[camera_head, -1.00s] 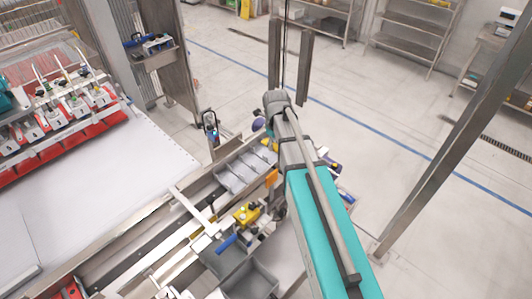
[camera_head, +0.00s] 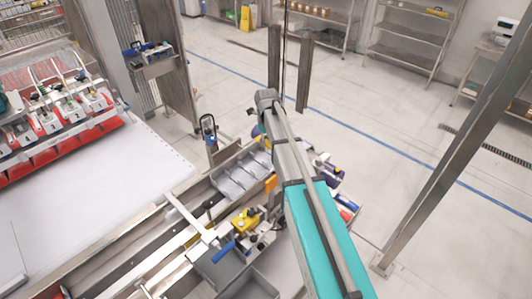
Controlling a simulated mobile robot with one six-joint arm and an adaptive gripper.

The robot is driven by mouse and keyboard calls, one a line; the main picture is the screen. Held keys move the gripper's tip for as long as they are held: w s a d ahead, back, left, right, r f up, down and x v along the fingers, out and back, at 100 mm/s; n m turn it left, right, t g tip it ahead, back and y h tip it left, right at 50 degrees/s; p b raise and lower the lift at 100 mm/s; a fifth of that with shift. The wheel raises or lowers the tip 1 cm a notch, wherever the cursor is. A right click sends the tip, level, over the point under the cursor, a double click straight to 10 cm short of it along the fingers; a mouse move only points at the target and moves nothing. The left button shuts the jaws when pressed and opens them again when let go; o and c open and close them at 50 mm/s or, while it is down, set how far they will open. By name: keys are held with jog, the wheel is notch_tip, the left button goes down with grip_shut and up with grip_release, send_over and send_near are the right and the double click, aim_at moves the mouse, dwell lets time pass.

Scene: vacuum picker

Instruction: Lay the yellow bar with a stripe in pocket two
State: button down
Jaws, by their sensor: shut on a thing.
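The grey tray with several slanted pockets (camera_head: 236,187) lies on the rail bench, left of my arm. The pockets I can see look empty, and its right end is partly behind my arm. I cannot make out the striped yellow bar. My teal and grey arm reaches up from the lower right across the right side of the bench. My gripper is hidden behind the arm, so its fingers and anything in them do not show.
A yellow block with dark knobs (camera_head: 246,220) and a blue handle (camera_head: 224,252) stand in front of the tray. Grey bins (camera_head: 250,285) are at the bottom. Metal posts (camera_head: 440,140) stand at right.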

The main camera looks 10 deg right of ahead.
jog(key=shift+w+a+f+b, duration=0.1)
jog(key=shift+w+f+b, duration=0.65)
jog(key=shift+f, duration=0.15)
jog(key=shift+w+f+b, duration=0.7)
jog(key=shift+f, duration=0.2)
jog(key=shift+f, duration=0.1)
jog(key=shift+w+f+b, duration=0.45)
jog(key=shift+f+b, duration=0.05)
jog(key=shift+b, duration=0.1)
jog(key=shift+f+b, duration=1.35)
jog(key=shift+f, duration=0.05)
jog(key=shift+f+b, duration=0.35)
jog(key=shift+f+b, duration=0.25)
jog(key=shift+b, duration=0.05)
jog(key=shift+c, duration=1.5)
grip_release()
